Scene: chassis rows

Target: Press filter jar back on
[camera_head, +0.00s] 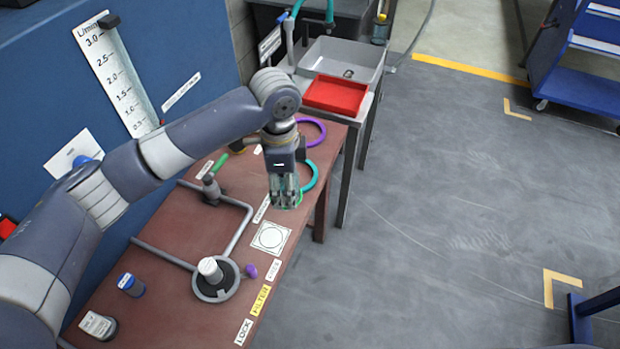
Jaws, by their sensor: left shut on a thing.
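My left gripper (285,203) points down above the right edge of the brown bench. It is shut on a clear, greenish jar (297,196), partly hidden by the fingers. The filter head (214,290) is a dark round ring on the grey pipe, lower left of the gripper. A white cylinder (209,268) stands up in its middle, and a purple knob (250,271) is at its right side. The jar is well apart from the filter head. My right gripper is not in view.
A blue-capped container (130,285) stands at left. A red tray (336,95) lies by a grey sink.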

